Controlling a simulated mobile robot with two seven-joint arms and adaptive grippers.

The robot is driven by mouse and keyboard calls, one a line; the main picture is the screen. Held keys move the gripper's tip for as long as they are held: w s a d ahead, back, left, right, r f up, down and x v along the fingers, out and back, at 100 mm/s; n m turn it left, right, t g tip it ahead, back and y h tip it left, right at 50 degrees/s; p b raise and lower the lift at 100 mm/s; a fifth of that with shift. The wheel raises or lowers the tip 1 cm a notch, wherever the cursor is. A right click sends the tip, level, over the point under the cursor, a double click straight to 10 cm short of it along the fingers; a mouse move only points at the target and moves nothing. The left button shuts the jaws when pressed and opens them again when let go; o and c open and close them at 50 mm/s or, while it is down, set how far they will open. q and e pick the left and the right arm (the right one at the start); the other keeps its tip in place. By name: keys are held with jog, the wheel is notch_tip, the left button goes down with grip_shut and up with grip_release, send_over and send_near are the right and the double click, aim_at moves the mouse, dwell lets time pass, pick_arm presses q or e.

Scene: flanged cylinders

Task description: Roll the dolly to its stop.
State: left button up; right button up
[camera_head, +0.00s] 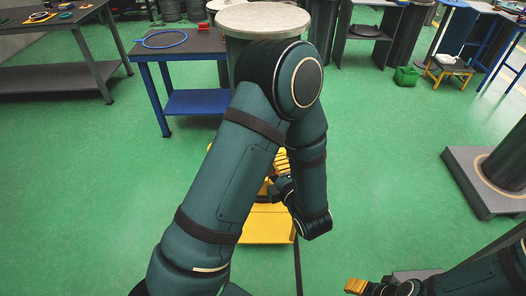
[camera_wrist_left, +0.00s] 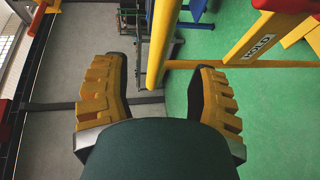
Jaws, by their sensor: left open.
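The yellow dolly (camera_head: 265,228) stands on the green floor, its flat base partly hidden behind my left arm. In the left wrist view a yellow upright bar (camera_wrist_left: 163,42) passes between the fingers of my left gripper (camera_wrist_left: 157,72), with a gap on both sides. The ridged yellow fingers are open. A yellow crossbar (camera_wrist_left: 250,64) and a sloping beam marked HOLD (camera_wrist_left: 262,44) show at the right. In the head view the left hand is mostly hidden behind my forearm. My right gripper (camera_head: 366,287) is low at the right; its finger gap cannot be made out.
A large cylinder with a pale round top (camera_head: 263,20) stands behind my elbow. A blue-legged table (camera_head: 180,48) is at its left. A grey plinth (camera_head: 462,180) with a dark column is at the right. Green floor is open between them.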

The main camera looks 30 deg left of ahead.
pick_arm(q)
jog(key=x, duration=0.9)
jog(key=shift+f, duration=0.1)
grip_shut()
